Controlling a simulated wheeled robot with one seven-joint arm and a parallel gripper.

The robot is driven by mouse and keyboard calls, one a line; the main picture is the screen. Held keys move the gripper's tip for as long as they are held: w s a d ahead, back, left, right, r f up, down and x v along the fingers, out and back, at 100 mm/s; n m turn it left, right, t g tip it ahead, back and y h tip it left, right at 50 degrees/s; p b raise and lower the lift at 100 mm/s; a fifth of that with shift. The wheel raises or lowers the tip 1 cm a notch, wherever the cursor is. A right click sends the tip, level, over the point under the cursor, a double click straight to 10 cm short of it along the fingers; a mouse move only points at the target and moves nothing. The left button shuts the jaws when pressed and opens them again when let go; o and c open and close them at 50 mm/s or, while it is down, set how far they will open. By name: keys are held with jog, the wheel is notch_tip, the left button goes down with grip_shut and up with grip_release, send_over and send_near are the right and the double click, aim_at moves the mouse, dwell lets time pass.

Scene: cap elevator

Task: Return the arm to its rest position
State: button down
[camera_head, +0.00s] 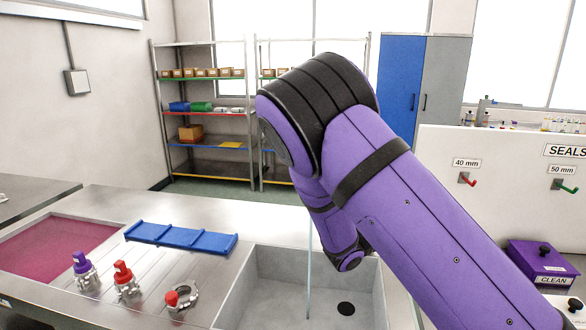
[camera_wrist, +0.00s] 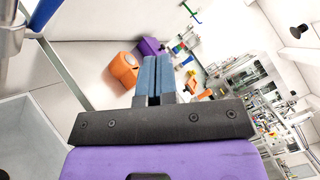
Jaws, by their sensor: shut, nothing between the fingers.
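My purple and black arm reaches up from the lower right in the head view, bends at a high elbow and comes down over the grey sink. The gripper's fingers are not clearly seen in the head view. In the wrist view my gripper (camera_wrist: 157,78) shows two blue-grey fingers side by side, shut with nothing between them. It points toward an orange box (camera_wrist: 124,68) and a purple box (camera_wrist: 150,47), which stand apart from the fingertips.
The grey sink (camera_head: 236,290) lies below my arm. Left of it stand a purple-capped fitting (camera_head: 83,270), a red-capped fitting (camera_head: 125,280), a clamp (camera_head: 181,297) and a blue rack (camera_head: 181,237). A purple CLEAN box (camera_head: 541,264) sits right, below a white panel (camera_head: 520,215) with hooks.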

jog(key=s+d+r+m+g+y, duration=0.4)
jog(key=s+m, duration=0.3)
jog(key=m, duration=0.2)
jog(key=s+d+r+m+g+y, duration=0.4)
jog(key=s+m+g, duration=0.1)
jog(key=s+m, duration=0.35)
jog(key=s+a+r+m+t+y, duration=0.3)
jog(key=s+r+m, duration=0.3)
jog(key=s+m, duration=0.2)
jog(key=s+a+r+m+t+y, duration=0.3)
jog(key=s+r+m+y, duration=0.3)
jog(key=s+m, duration=0.3)
jog(key=shift+s+a+r, duration=0.25)
jog(key=shift+s, duration=0.35)
jog(key=shift+d, duration=0.1)
